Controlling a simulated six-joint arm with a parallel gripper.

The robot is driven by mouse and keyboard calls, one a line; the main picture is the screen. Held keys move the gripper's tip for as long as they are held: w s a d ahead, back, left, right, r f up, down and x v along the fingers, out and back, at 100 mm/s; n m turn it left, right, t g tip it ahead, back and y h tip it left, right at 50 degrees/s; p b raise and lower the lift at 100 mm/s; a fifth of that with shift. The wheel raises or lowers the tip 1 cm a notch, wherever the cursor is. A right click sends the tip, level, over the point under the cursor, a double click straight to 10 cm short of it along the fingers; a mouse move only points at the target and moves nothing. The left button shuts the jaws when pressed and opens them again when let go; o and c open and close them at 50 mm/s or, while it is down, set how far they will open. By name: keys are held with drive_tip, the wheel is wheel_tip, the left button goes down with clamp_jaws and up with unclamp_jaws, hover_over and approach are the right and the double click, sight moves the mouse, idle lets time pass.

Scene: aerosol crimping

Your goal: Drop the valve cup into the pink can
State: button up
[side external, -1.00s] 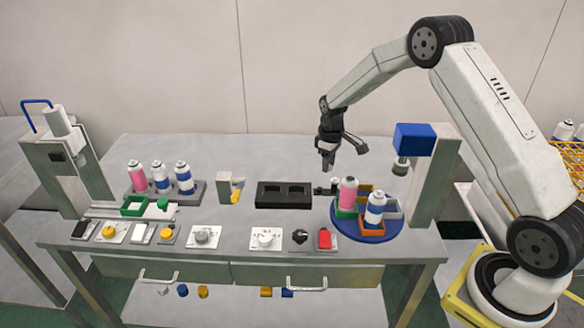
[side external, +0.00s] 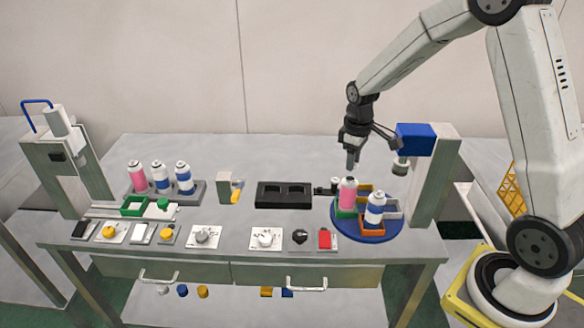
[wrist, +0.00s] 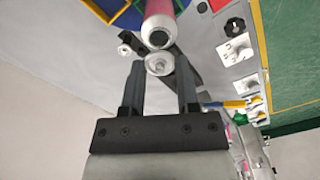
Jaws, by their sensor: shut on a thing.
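My gripper (side external: 352,164) is above the pink can (side external: 347,196) in the side external view, with its fingers pointing down. In the wrist view my gripper (wrist: 160,72) is shut on the valve cup (wrist: 158,63), a small pale round piece with a raised centre held between the fingertips. The pink can (wrist: 162,18) shows just beyond the cup, with its dark round opening close to the cup's edge. The can stands upright on the blue turntable (side external: 370,237). I cannot tell whether the cup touches the can. The cup is too small to make out from the side.
A blue-and-white can (side external: 375,210) stands in an orange holder on the turntable. A blue-headed press (side external: 414,138) rises just right of my gripper. A rack (side external: 195,190) of several cans stands further left.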

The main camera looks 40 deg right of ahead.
sight(351, 175)
drive_tip(key=shift+f, duration=0.3)
drive_tip(key=shift+f, duration=1.25)
drive_tip(key=shift+f, duration=0.2)
idle(1.2)
drive_tip(key=o, duration=0.9)
drive_tip(key=shift+r, duration=0.15)
drive_tip(key=shift+r, duration=2.85)
drive_tip(key=shift+r, duration=0.15)
